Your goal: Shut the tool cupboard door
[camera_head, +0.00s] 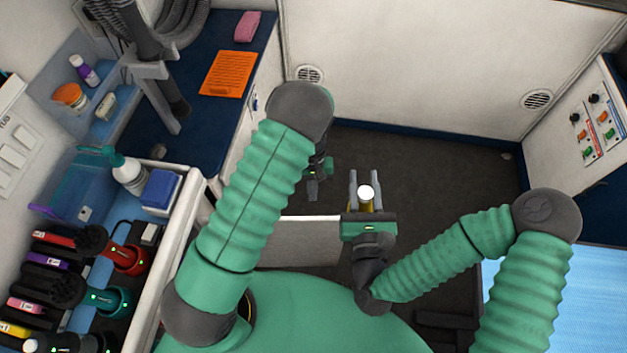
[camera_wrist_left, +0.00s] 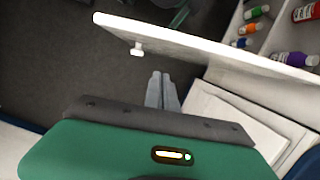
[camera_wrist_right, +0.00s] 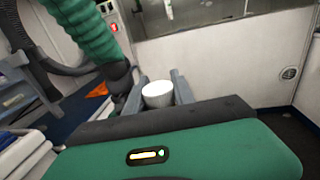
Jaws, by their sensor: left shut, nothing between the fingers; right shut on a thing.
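The tool cupboard door (camera_wrist_left: 205,45) is a white panel standing open in the left wrist view, with a small white knob (camera_wrist_left: 137,49) on its near face. Its white panel also shows in the head view (camera_head: 298,241), partly hidden behind my left arm. My left gripper (camera_head: 313,190) is shut and empty. In the left wrist view its closed fingers (camera_wrist_left: 162,92) are near the door's knob side, apart from the knob. My right gripper (camera_head: 366,180) is shut on a white-topped object (camera_head: 366,192) with a yellowish side. It shows as a white rounded thing in the right wrist view (camera_wrist_right: 157,93).
Shelves with several bottles (camera_wrist_left: 292,58) show beyond the open door. A counter (camera_head: 225,110) with an orange sheet (camera_head: 228,74) runs along the left. Dark floor (camera_head: 430,170) is clear ahead.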

